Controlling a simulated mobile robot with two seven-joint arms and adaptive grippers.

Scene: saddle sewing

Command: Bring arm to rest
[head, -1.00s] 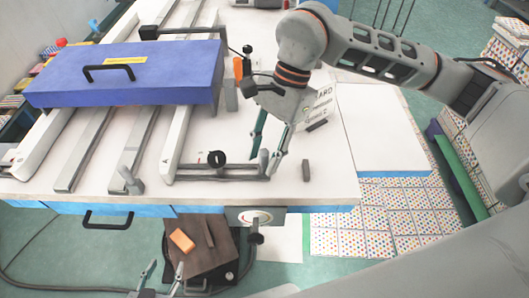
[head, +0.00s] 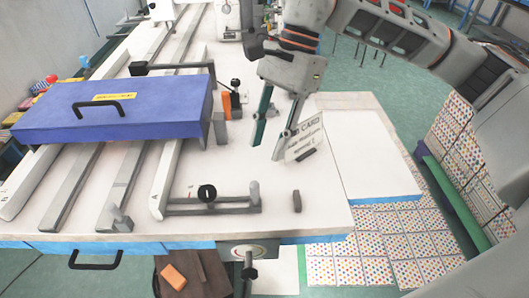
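My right arm (head: 400,38) comes in from the upper right over the white table. My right gripper (head: 269,140) points down, with its two fingers apart and nothing between them. It hangs near a small white card sign (head: 308,138), and one finger overlaps the sign in the view. I cannot tell whether they touch. My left gripper is out of view.
A blue box (head: 150,110) with a black handle sits across metal rails (head: 75,188) on the table (head: 330,212). A clamp bar with a black knob (head: 207,193) lies near the front edge. Dotted boxes (head: 385,235) stand at the right. An orange block (head: 173,277) rests below.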

